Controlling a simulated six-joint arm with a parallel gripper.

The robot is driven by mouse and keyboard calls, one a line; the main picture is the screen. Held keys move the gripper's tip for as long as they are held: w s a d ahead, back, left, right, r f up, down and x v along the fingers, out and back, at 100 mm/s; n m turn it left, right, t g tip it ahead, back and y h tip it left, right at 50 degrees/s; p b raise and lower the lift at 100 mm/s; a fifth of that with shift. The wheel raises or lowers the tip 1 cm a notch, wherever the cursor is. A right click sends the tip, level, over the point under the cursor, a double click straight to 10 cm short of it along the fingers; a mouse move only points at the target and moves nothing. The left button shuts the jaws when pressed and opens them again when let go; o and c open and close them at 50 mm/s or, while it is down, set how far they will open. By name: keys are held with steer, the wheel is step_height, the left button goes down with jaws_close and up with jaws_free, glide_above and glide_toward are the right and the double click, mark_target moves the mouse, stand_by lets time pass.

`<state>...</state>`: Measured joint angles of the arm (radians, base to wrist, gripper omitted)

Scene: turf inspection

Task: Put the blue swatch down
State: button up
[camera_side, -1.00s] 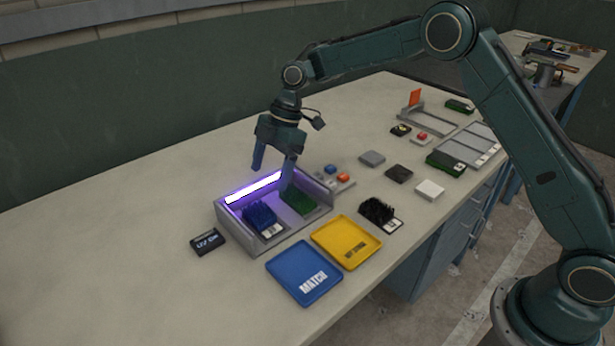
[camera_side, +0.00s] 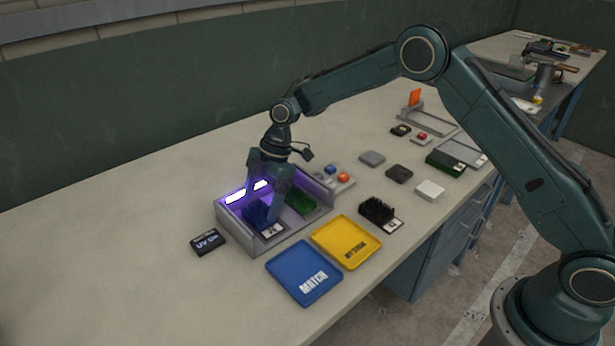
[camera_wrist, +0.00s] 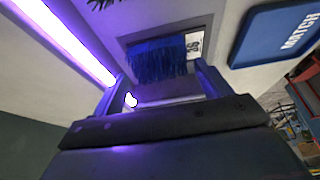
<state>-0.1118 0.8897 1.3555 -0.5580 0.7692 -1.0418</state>
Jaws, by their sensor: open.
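The blue swatch (camera_side: 256,217) is a tufted blue turf piece with a white label, lying in the left half of the grey light box (camera_side: 226,217) under a lit purple tube. My gripper (camera_side: 262,205) is open and lowered into the box, its fingers around the blue swatch's position. In the wrist view, the blue swatch (camera_wrist: 160,62) lies just beyond my open fingers, its label (camera_wrist: 194,44) at the right. Whether the fingers touch it I cannot tell. A green swatch (camera_side: 300,204) lies in the box's right half, partly hidden behind my gripper.
A blue MATCH tray (camera_side: 290,262) and a yellow tray (camera_side: 345,232) stand in front of the box. A black-tufted swatch (camera_side: 378,211) lies right of them. A black UV device (camera_side: 208,242) sits left. Buttons (camera_side: 330,169) stand behind. The table's left side is clear.

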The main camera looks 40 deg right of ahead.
mark_target(261, 209)
steer(key=shift+x, duration=0.8)
steer(key=c, duration=0.8)
steer(key=shift+r, duration=0.15)
step_height(261, 209, up, 20)
stand_by(0.8)
